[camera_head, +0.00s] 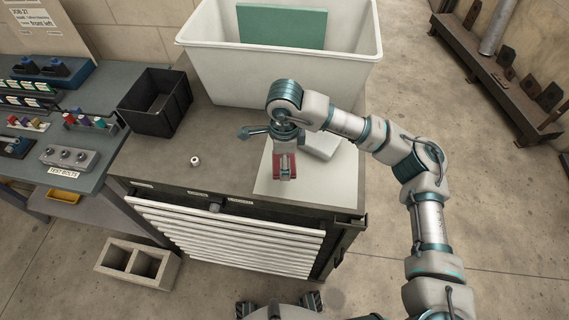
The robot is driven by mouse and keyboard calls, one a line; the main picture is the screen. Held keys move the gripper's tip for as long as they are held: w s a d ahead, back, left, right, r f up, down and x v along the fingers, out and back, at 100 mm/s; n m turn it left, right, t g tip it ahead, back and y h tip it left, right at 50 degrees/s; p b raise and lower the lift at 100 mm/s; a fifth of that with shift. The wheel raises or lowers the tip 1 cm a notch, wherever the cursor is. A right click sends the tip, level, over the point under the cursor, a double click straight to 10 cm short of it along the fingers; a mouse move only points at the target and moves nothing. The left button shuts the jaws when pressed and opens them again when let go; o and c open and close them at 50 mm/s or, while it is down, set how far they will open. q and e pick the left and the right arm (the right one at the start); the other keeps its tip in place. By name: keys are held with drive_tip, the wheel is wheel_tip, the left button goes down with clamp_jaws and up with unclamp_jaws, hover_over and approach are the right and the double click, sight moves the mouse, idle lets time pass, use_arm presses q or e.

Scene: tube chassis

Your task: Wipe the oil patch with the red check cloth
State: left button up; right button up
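A small red cloth (277,168) shows on the pale sheet (325,182) on top of the tool cabinet; its check pattern is too small to make out. My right gripper (285,174) points down at the cloth, with red showing on both sides of its fingers. I cannot tell whether the fingers are closed on the cloth or only over it. No oil patch can be made out; the gripper and wrist hide part of the sheet. My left gripper is not in view.
A white bin (225,75) holding a green panel (282,27) stands behind my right wrist. A black crate (155,103) and a small white ring-shaped part (195,161) are to the left. The cabinet top (225,165) is clear between the small part and the sheet.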

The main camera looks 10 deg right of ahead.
drive_tip(key=shift+r, duration=0.25)
drive_tip(key=shift+r+p, duration=0.9)
drive_tip(key=shift+r, duration=0.7)
drive_tip(key=shift+f, duration=0.1)
